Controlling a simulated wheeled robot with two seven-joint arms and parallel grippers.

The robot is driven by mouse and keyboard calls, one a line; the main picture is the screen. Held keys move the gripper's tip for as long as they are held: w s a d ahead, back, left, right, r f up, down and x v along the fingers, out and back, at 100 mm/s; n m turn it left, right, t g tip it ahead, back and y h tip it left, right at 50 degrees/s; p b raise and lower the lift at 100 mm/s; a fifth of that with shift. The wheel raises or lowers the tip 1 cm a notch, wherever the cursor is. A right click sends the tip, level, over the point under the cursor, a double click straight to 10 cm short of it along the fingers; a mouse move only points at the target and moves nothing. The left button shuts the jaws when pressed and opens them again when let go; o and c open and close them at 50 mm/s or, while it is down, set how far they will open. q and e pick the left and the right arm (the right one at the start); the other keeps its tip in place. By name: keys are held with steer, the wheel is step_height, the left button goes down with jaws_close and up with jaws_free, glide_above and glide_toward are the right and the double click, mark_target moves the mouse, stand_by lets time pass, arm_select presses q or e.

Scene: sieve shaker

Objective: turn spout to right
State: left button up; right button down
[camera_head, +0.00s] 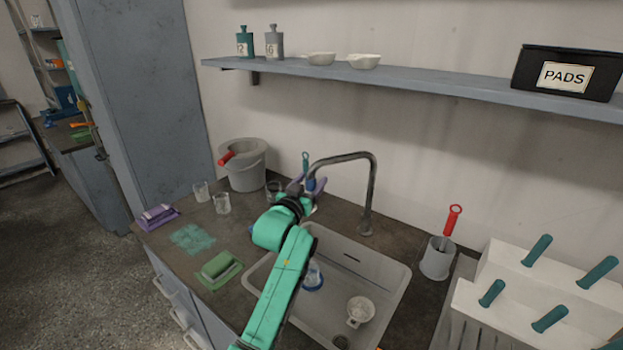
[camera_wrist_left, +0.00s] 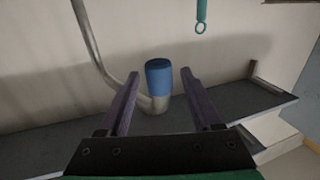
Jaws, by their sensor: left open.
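The metal spout (camera_head: 372,180) rises from the counter behind the sink, bends over and reaches left. Its blue tip (camera_head: 311,184) ends near the sink's back left corner. My left gripper (camera_head: 302,184) is at the spout's tip, its arm crossing over the sink. In the left wrist view, my left gripper (camera_wrist_left: 160,95) is open, with purple fingers on both sides of the blue tip (camera_wrist_left: 159,75). Gaps show between the fingers and the tip. The pipe (camera_wrist_left: 95,45) runs off to the upper left there. My right gripper is not in view.
The sink (camera_head: 385,272) holds a white cup (camera_head: 360,310) and a blue-based item (camera_head: 313,277). A grey bucket (camera_head: 246,172) and glasses stand left of my gripper. A grey holder (camera_head: 437,260) with a red-handled tool stands right. A shelf (camera_head: 430,80) runs above the counter.

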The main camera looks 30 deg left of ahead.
arm_select(q)
steer(key=shift+w, duration=0.1)
jaws_close()
stand_by(1.4)
